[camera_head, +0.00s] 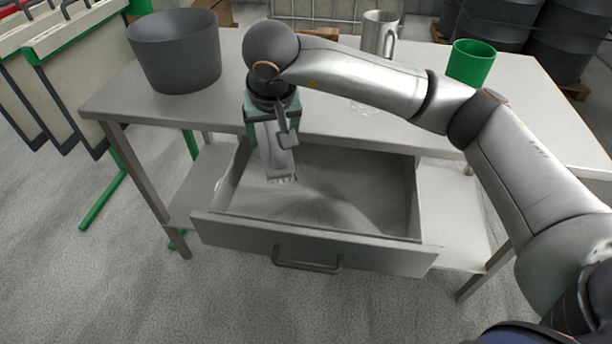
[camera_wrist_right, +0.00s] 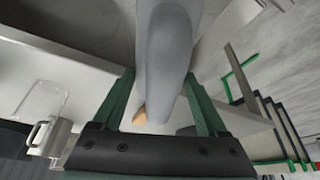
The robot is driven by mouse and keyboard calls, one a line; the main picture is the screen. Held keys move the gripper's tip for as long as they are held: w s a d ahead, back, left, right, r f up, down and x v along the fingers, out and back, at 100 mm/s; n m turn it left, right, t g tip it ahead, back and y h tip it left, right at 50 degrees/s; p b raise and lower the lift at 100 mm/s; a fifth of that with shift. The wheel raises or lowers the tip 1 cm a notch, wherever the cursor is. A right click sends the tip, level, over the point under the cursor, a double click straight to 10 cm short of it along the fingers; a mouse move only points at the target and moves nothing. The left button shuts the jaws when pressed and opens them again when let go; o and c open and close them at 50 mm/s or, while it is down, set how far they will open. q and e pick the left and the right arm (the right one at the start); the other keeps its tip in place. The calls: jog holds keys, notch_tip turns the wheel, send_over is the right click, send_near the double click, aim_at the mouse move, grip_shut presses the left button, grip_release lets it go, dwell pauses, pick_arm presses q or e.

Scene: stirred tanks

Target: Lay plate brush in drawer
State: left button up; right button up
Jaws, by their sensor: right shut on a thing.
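The plate brush (camera_head: 278,160) is a grey piece with pale bristles at its lower end. It hangs from my right gripper (camera_head: 266,132) over the left back part of the open drawer (camera_head: 312,234). The drawer is pulled out under the table, with a dark handle on its front, and its floor looks bare. In the right wrist view the green fingers of my right gripper (camera_wrist_right: 162,98) stand on both sides of the grey brush (camera_wrist_right: 168,55). Whether the bristles touch the drawer floor I cannot tell. My left gripper is not in view.
On the table (camera_head: 330,116) stand a dark grey bucket (camera_head: 176,52) at left, a metal jug (camera_head: 380,32) at the back and a green cup (camera_head: 470,63) at right. A clear object lies partly hidden behind my arm. Framed panels (camera_head: 60,85) stand at far left.

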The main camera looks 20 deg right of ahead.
notch_tip(320, 180, down, 13)
jog(key=shift+f+b, duration=0.15)
jog(key=shift+b, duration=0.4)
jog(key=shift+w+d+r, duration=0.1)
jog(key=shift+w+r, duration=0.1)
jog(key=shift+w, duration=0.05)
jog(key=w, duration=0.2)
jog(key=shift+w+d, duration=0.25)
jog(key=shift+w, duration=0.15)
jog(key=shift+w+f, duration=0.25)
jog(key=shift+w, duration=0.05)
jog(key=shift+d+f, duration=0.1)
jog(key=shift+f, duration=0.25)
jog(key=shift+f, duration=0.1)
jog(key=o, duration=1.4)
